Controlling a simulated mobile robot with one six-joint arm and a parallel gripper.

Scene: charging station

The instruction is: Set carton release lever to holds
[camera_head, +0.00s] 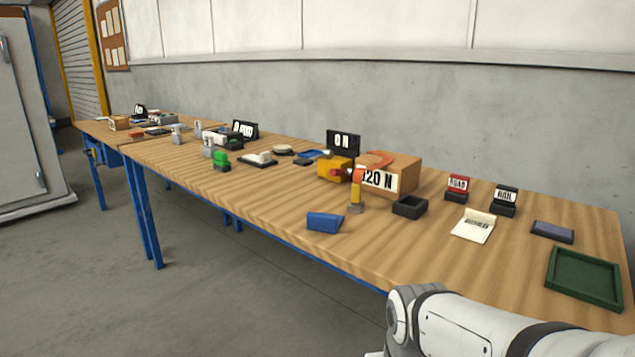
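A brown carton-like box (399,172) stands on the wooden table, right of the middle, with a white label reading "120 N" on its front. A curved orange piece (377,160) lies on or against its top left. A small upright yellow and orange piece on a grey foot (356,194) stands in front of the box. It may be the release lever, but I cannot tell for sure, nor read its setting. A yellow block with a red part (334,169) sits left of the box. My gripper is out of view; only a white arm link shows at the bottom right.
A black "0 N" sign (343,143) stands behind the yellow block. A blue block (324,222), black open box (410,206), white card (473,226), "ROAD" sign (457,188), "RAIL" sign (504,200) and green tray (583,278) stand around.

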